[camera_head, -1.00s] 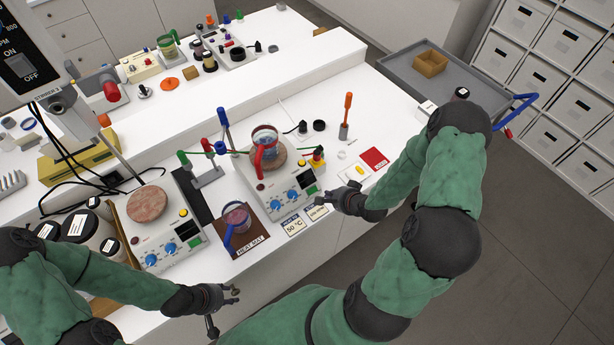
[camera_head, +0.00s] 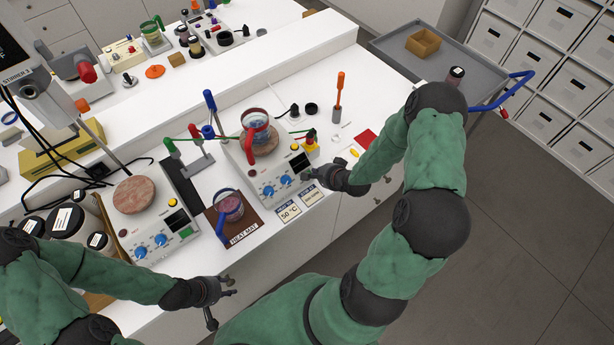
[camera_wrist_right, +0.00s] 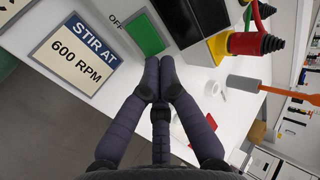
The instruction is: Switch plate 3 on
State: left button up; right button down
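A hotplate (camera_head: 262,182) with two blue knobs stands on the white bench, bearing a beaker (camera_head: 256,124) with a red handle. I cannot read a plate number on it. Its green rocker switch (camera_wrist_right: 145,32) shows in the right wrist view beside the word OFF. My right gripper (camera_head: 310,174) is at the plate's front right corner. In the right wrist view its fingers (camera_wrist_right: 160,72) are drawn together, empty, with the tips just by the switch; contact cannot be told. My left gripper (camera_head: 226,297) is open and empty in front of the bench.
A second hotplate (camera_head: 165,240) stands to the left with a bare round top. A heat mat (camera_head: 246,228) with a mug lies between them. A "600 RPM" card (camera_wrist_right: 75,55) lies before the right plate. A red and yellow plug-like part (camera_wrist_right: 255,43) is close right of the switch.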

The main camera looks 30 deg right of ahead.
jog(key=shift+w+f+b, duration=0.35)
jog(key=shift+w+f, duration=0.05)
jog(key=shift+f, duration=0.05)
dwell(0.4)
jog(key=shift+r, duration=0.1)
jog(key=shift+s+r+p, duration=0.35)
jog(key=shift+r+p, duration=0.05)
jog(key=shift+p, duration=0.05)
jog(key=a+p+v, duration=0.1)
jog(key=p+v, duration=0.1)
jog(key=v, duration=1.2)
jog(key=shift+s+d+r, duration=0.25)
jog(key=shift+d, duration=0.25)
